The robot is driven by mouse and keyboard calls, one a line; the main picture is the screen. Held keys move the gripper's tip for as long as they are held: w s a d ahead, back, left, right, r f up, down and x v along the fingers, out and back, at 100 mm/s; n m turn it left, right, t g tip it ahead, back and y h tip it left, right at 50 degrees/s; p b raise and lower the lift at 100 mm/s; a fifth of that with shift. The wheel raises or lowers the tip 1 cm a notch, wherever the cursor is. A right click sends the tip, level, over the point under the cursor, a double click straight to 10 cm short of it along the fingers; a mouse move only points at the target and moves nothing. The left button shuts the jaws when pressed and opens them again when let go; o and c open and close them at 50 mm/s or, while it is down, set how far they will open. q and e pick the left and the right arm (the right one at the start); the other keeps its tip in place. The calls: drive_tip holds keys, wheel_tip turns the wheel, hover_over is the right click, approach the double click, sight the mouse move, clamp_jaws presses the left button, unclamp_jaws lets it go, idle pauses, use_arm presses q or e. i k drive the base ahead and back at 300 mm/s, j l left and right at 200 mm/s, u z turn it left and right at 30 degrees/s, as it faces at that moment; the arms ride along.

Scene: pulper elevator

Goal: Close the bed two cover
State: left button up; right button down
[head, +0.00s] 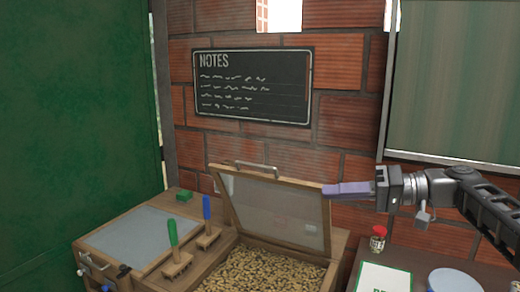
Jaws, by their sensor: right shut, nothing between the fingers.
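A wood-framed cover (277,213) with a pale mesh panel and a metal handle (256,165) stands raised and tilted back over the right-hand bed. The bed (268,276) below it is open and full of tan beans or grains. My right gripper (330,190) has purple fingers that are shut and empty. Its fingertips are at the raised cover's upper right corner; I cannot tell whether they touch it. The left-hand bed's cover (128,237) lies flat and closed. No label shows which bed is two. My left gripper is out of view.
Brushes with green (172,234) and blue (206,209) handles stand between the beds, with a green block (184,195) behind. At right a table holds a red-capped jar (377,239), a paper sheet (383,278) and a round bluish item (453,281). A brick wall (342,138) stands behind.

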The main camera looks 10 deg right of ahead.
sight(216, 170)
drive_tip(key=i, duration=0.95)
